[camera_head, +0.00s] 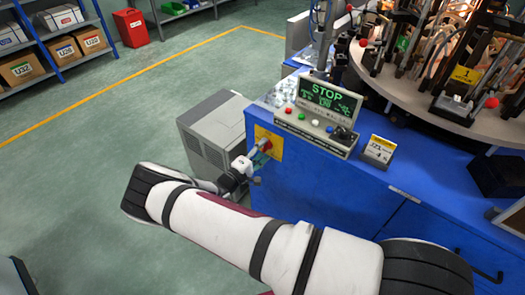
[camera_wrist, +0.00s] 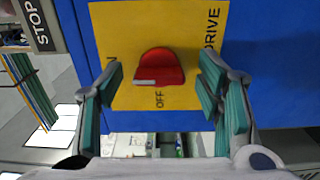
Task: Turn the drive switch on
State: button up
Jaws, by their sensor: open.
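The drive switch is a red rotary knob (camera_wrist: 162,68) on a yellow plate (camera_wrist: 205,22) marked DRIVE and OFF. A letter N shows at the plate's left, partly cut off by a finger. A white mark sits on the knob's lower left edge, near the word OFF. My gripper (camera_wrist: 161,72) is open, with one finger on each side of the knob and a gap visible on both sides. In the head view the yellow plate (camera_head: 275,149) is on the blue cabinet's left end, and my gripper (camera_head: 254,155) reaches it; the knob is largely hidden there.
A control panel (camera_head: 318,112) with a green STOP display stands on the blue cabinet (camera_head: 310,190), above the switch. A grey box unit (camera_head: 212,130) stands close behind my gripper. A round machine table (camera_head: 420,85) is at the upper right. Green floor at left is open.

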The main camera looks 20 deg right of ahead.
jog(key=v, duration=1.1)
jog(key=shift+s+a, duration=0.2)
jog(key=shift+a, duration=0.1)
jog(key=s+d+r+m+g+y+p, duration=0.1)
jog(key=s+d+r+m+g+y, duration=0.2)
jog(key=r, duration=0.7)
jog(key=s+d+r+m+g+y, duration=0.25)
jog(key=s+r+g, duration=0.25)
jog(key=r, duration=0.4)
jog(key=s+d+r+m+g+y+p, duration=0.15)
jog(key=s+d+r+g, duration=0.25)
jog(key=r, duration=0.6)
jog(key=s+r+t+y+p, duration=0.1)
jog(key=s+r+t+y, duration=0.1)
jog(key=s+r, duration=0.6)
jog(key=s+r+t+y, duration=0.3)
jog(key=s+r+y, duration=0.2)
jog(key=s, duration=0.9)
notch_tip(320, 180, up, 3)
jog(key=shift+d+r+t+y+p, duration=0.1)
jog(key=shift+d+t+y+p, duration=0.1)
jog(key=shift+t+y+p, duration=0.15)
